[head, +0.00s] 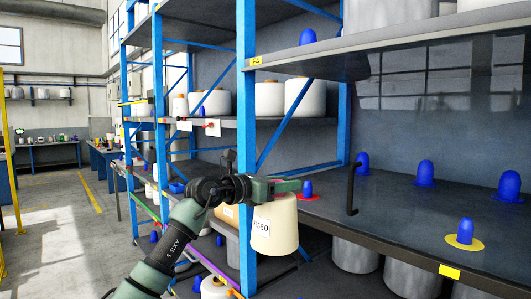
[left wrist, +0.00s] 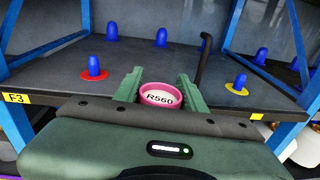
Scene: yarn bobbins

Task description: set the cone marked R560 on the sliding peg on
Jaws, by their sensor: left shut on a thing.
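My left gripper (head: 287,186) is shut on the cream cone marked R560 (head: 276,226), which hangs below it beside the blue upright at the shelf's front edge. In the left wrist view the cone's pink-rimmed top with R560 (left wrist: 160,97) sits between the green fingers. A blue peg on a red disc (left wrist: 94,66) stands on the shelf to the left, and a blue peg on a yellow disc (left wrist: 238,86) to the right. The yellow-disc peg (head: 465,235) also shows in the head view. I cannot tell which peg slides. My right gripper is out of view.
Other bare blue pegs (head: 425,173) stand farther back. Blue uprights (head: 246,130) flank the bay.

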